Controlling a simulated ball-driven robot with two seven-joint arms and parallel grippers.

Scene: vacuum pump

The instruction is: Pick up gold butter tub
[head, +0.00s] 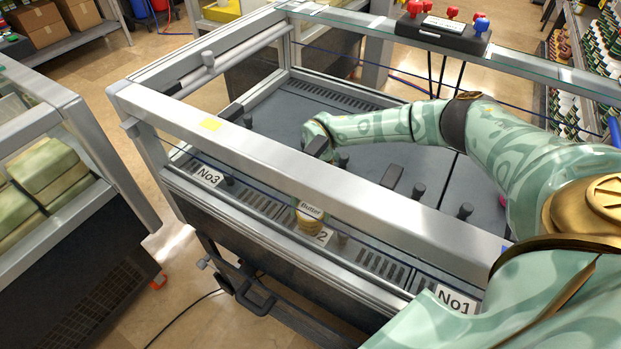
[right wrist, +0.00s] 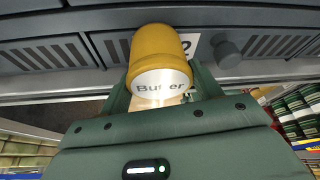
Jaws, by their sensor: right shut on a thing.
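The gold butter tub (head: 309,225) is at the front ledge of the vacuum machine in the head view, beside the "2" label, with its white "Butter" lid facing up. In the right wrist view the tub (right wrist: 158,45) fills the space between the fingers of my right gripper (right wrist: 162,92), its lid toward the camera. The right gripper is shut on the tub. In the head view my right arm reaches in from the right, and the fingers are largely hidden behind the front frame bar. I cannot tell whether the tub touches the ledge. My left gripper is not in view.
The front frame bar (head: 250,152) runs between my forearm and the ledge. Dark knobs stand on the machine's grey bed (head: 280,125). A control box (head: 443,33) sits on the rear bar. A shelf of jars is at the far right, and another machine (head: 75,120) is at left.

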